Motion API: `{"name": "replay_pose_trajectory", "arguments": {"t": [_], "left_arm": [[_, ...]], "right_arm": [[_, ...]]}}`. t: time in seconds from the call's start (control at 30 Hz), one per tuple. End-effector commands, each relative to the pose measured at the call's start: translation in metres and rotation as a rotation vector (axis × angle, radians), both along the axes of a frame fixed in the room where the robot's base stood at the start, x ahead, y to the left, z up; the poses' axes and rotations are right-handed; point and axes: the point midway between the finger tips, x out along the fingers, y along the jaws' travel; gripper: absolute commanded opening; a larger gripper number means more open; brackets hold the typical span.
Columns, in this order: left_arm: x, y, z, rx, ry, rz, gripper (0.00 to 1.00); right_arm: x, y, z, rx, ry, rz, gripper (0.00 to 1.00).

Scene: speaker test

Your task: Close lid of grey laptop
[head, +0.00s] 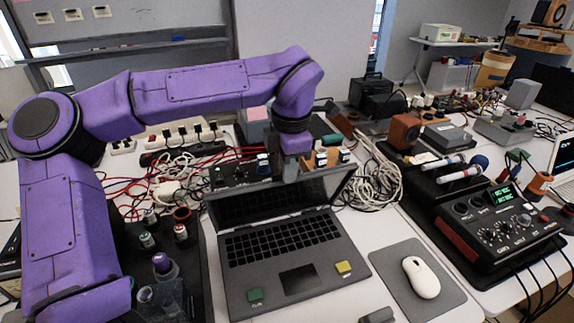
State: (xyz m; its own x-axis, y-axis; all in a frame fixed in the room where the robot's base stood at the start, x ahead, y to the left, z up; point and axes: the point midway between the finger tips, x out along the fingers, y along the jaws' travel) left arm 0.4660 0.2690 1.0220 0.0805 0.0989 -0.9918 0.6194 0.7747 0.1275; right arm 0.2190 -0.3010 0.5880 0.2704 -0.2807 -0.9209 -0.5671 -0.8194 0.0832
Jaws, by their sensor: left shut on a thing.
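The grey laptop (283,222) stands open on the white table, with its black keyboard and dark touchpad facing up. Its lid (255,203) is raised at the back of the base, with a dark screen. A green sticker and a yellow sticker lie on the palm rest. My purple left arm reaches over from the left and comes down behind the keyboard. My left gripper (291,172) is shut on the top edge of the lid; its fingertips are small and partly hidden here. My right gripper is not in view.
A white mouse (421,278) lies on a grey mat (389,262) right of the laptop. A black mixer (490,225) with microphones stands farther right. Tangled white cables (381,178) and red wires lie behind the laptop. Small bottles (163,264) stand on a dark tray at left.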

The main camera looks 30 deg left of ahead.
Motion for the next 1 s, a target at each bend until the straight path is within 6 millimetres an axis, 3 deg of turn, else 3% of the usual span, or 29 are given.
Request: {"name": "replay_pose_trajectory", "arguments": {"t": [0.03, 0.1, 0.13, 0.47, 0.8, 1.0], "left_arm": [[-0.001, 0.000, -0.001, 0.000, 0.004, 0.000, 0.00], [0.000, 0.000, -0.001, 0.000, 0.004, 0.000, 0.27], [0.000, 0.000, -0.001, -0.001, 0.003, 0.000, 0.32], [0.000, 0.000, 0.004, 0.000, 0.000, 0.001, 0.32], [-0.006, -0.008, 0.078, 0.001, -0.001, 0.002, 0.32], [-0.008, -0.010, 0.102, 0.000, 0.003, 0.001, 0.32]], "right_arm": [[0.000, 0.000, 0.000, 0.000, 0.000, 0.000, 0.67], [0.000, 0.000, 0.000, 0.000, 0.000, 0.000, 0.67], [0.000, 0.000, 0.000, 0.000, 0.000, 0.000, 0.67], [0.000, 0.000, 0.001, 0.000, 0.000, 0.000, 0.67], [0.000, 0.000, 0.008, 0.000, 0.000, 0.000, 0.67], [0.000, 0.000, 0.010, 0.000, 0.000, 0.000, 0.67]]}}
